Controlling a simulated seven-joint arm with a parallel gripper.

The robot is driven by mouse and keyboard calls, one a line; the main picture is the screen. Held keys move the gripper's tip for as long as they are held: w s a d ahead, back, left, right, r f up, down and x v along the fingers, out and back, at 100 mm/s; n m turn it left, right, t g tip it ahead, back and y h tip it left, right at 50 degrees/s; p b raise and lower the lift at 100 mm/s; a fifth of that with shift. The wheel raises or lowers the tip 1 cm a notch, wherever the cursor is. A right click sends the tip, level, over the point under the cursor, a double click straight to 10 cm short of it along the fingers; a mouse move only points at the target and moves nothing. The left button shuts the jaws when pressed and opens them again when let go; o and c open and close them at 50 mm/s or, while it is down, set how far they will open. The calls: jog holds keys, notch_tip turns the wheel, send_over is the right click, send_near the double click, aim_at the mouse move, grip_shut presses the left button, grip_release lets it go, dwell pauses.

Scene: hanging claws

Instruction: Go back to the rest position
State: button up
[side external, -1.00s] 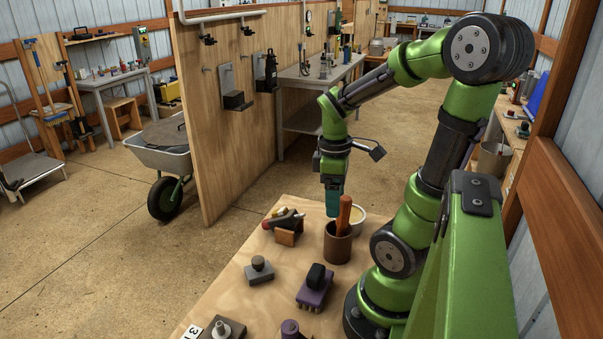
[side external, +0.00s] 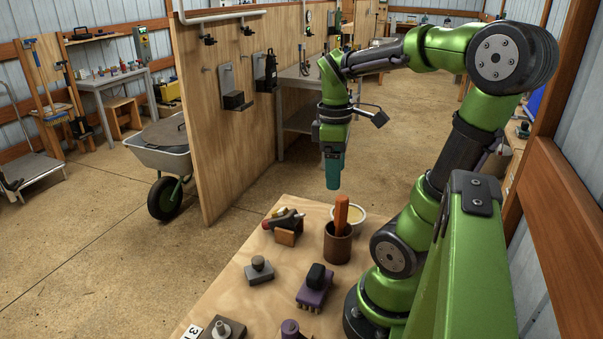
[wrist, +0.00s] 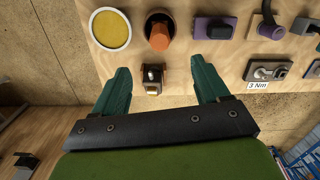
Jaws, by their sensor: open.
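My gripper (side external: 333,178) hangs above the far end of the wooden bench (side external: 222,294), clear of everything on it. In the wrist view my gripper (wrist: 162,88) shows two teal fingers spread wide with nothing between them. Below it are a brown cup (side external: 337,247) with an orange-handled tool (side external: 341,214) standing in it and a small wooden rest (side external: 287,236) with a red and dark tool lying on it.
A bowl with yellow contents (wrist: 111,30) stands beside the cup. A purple brush-like block (side external: 315,290) and a grey block with a knob (side external: 259,271) sit nearer. A plywood partition with hooks (side external: 225,130) stands behind; the air around my gripper is free.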

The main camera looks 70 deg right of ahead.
jog(key=shift+r, duration=0.25)
jog(key=w+a+r+m+t+y, duration=0.1)
jog(key=w+a+m+t, duration=0.2)
jog(key=a, duration=0.6)
jog(key=w+a+r+m+t+y, duration=0.1)
jog(key=w+a+t, duration=0.3)
jog(key=a, duration=0.5)
jog(key=shift+w+a+r+m+t, duration=0.15)
jog(key=shift+a+r+m+t, duration=0.2)
jog(key=shift+m, duration=0.55)
